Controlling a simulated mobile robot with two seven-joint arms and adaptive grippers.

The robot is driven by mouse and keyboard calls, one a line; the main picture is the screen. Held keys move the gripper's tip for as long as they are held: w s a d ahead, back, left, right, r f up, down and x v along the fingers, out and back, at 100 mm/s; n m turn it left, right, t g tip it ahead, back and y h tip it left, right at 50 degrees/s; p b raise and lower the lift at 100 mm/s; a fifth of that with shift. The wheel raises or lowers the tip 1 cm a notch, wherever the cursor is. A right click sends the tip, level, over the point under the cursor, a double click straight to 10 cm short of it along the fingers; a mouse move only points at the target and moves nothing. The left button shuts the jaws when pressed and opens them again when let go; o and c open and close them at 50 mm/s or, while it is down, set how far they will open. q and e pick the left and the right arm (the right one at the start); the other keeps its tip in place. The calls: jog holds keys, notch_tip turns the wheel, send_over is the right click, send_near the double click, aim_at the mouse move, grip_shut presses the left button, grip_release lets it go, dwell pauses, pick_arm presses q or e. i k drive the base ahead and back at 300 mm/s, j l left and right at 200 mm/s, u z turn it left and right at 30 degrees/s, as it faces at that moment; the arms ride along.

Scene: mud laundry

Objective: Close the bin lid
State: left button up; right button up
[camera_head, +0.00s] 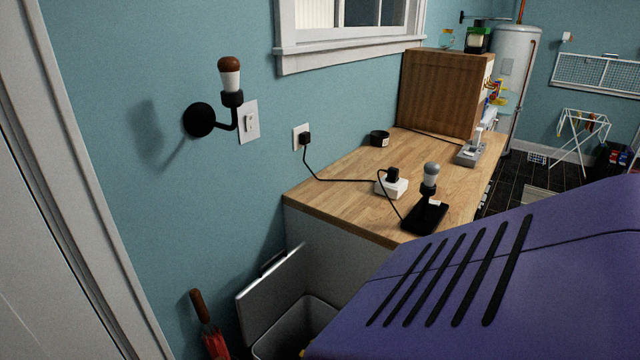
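A grey bin (268,345) stands on the floor at the bottom of the head view, in front of the counter's left end. Its grey lid (272,297) is open, tilted up on the left side of the bin near the blue wall. The bin's opening is partly visible, with a bit of something yellow at the picture's bottom edge. The bin's right side and lower part are hidden or cut off. Neither of my grippers is in view.
A red umbrella (215,343) with a brown handle stands left of the bin. A white door frame (75,170) is at left.

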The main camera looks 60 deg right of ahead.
aim_at(263, 301)
jog(key=z, duration=1.55)
